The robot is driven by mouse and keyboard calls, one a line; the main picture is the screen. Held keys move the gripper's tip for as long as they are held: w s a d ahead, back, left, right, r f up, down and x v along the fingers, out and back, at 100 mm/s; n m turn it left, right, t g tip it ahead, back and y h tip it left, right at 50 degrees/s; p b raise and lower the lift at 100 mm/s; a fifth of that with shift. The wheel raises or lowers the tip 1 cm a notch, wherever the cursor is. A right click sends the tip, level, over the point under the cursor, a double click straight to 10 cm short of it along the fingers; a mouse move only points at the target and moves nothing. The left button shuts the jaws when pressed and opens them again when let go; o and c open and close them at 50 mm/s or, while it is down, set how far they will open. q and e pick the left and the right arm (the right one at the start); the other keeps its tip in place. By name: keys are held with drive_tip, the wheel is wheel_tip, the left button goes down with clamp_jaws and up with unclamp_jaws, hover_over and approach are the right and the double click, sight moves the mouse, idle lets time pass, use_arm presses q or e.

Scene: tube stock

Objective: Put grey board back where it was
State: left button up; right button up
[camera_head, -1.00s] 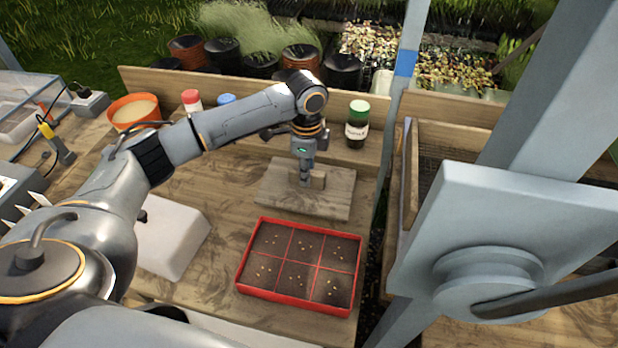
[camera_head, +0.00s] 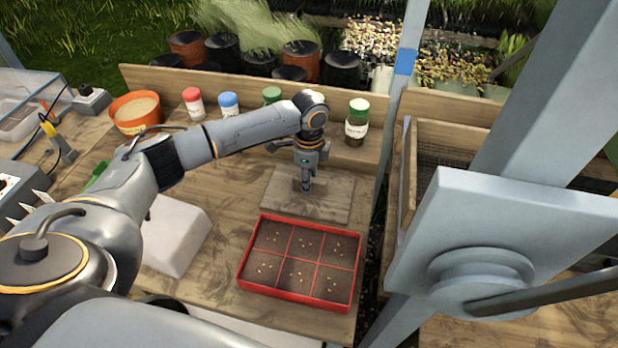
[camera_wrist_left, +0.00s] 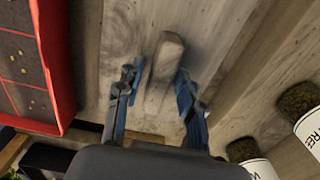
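The grey board (camera_head: 333,196) is a flat, grey-brown wooden plate with a small block handle in the middle. It lies on the wooden bench behind the red seed tray (camera_head: 300,292). My left gripper (camera_head: 306,189) points down over the handle. In the left wrist view, the handle (camera_wrist_left: 168,52) stands between the parted fingers (camera_wrist_left: 160,72) of this gripper, with a narrow gap showing on its left side. Contact on the right side is hard to tell. My right gripper is not in view.
Capped jars (camera_head: 357,122) stand in a row behind the board. An orange pot (camera_head: 135,112) is at the back left and a pale block (camera_head: 175,235) is left of the tray. A light-blue post (camera_head: 395,120) rises at the right. Bare bench lies left of the board.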

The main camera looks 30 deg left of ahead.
use_arm(q)
drive_tip(key=shift+r, duration=0.55)
wheel_tip(320, 180, up, 11)
drive_tip(key=b, duration=0.2)
drive_tip(key=shift+r, duration=0.15)
drive_tip(key=shift+r, duration=0.1)
